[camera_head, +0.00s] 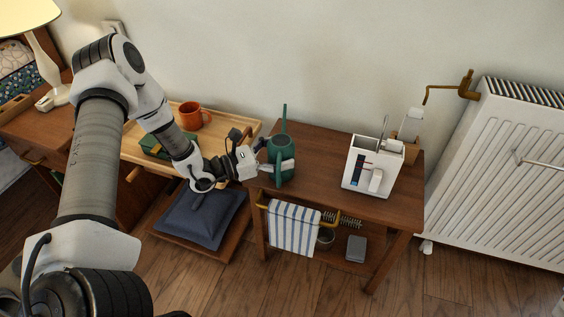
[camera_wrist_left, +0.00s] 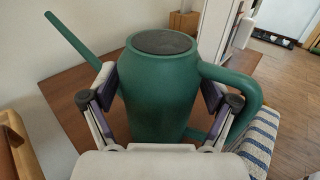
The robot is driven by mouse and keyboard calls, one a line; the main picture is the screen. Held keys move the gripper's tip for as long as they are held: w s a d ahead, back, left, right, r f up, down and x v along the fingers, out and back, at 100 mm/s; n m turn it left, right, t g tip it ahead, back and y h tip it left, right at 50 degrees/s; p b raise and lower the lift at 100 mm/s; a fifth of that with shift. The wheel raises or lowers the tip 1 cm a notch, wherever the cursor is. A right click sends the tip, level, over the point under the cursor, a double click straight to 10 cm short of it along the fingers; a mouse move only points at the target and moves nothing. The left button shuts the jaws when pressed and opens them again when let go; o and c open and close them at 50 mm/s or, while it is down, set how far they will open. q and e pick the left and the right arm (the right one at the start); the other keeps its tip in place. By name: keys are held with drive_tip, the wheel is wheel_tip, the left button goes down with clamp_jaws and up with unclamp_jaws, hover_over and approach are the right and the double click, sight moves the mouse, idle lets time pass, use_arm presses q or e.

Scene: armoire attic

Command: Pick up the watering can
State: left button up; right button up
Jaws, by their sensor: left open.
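The green watering can (camera_head: 281,147) stands upright on the wooden side table (camera_head: 318,160), near its left end. Its thin spout points up toward the wall. My left gripper (camera_head: 278,167) reaches it from the left. In the left wrist view the can's body (camera_wrist_left: 160,92) sits between the two open fingers of my left gripper (camera_wrist_left: 158,103), one on each side. The curved handle (camera_wrist_left: 246,88) passes on the right, outside the right finger. Whether the pads touch the body I cannot tell. My right gripper is not in view.
A white box-like appliance (camera_head: 371,167) stands on the table's right part. A striped towel (camera_head: 293,228) hangs at the front. A white radiator (camera_head: 505,165) is at right.

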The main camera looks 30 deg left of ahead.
use_arm(q)
drive_tip(key=shift+c, duration=0.4)
drive_tip(key=c, duration=1.1)
drive_tip(key=shift+r, duration=0.1)
drive_tip(key=shift+c, duration=0.2)
